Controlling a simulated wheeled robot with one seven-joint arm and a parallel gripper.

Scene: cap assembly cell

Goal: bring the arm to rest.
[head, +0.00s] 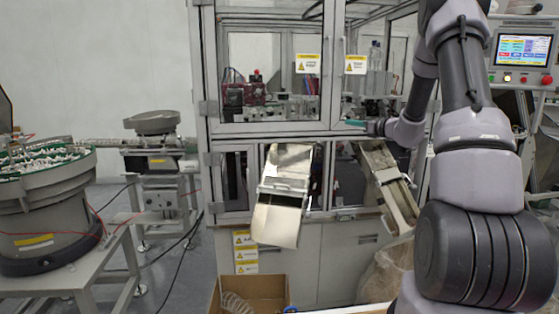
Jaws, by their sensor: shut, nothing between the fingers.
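My arm (465,70) rises on the right side of the head view and bends over at the top. Its forearm comes down to the wrist (405,130). My gripper (356,123) points left from the wrist, in front of the machine's cabinet frame. Its teal fingertips are small in the view and look shut, with nothing held. It appears clear of the metal chutes below.
A glazed machine cabinet (270,128) stands behind the gripper. A left chute (276,222) and a right chute (385,180) slope out of it. A cardboard box (265,288) is below. A bowl feeder (45,215) stands left, a control panel (522,50) upper right.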

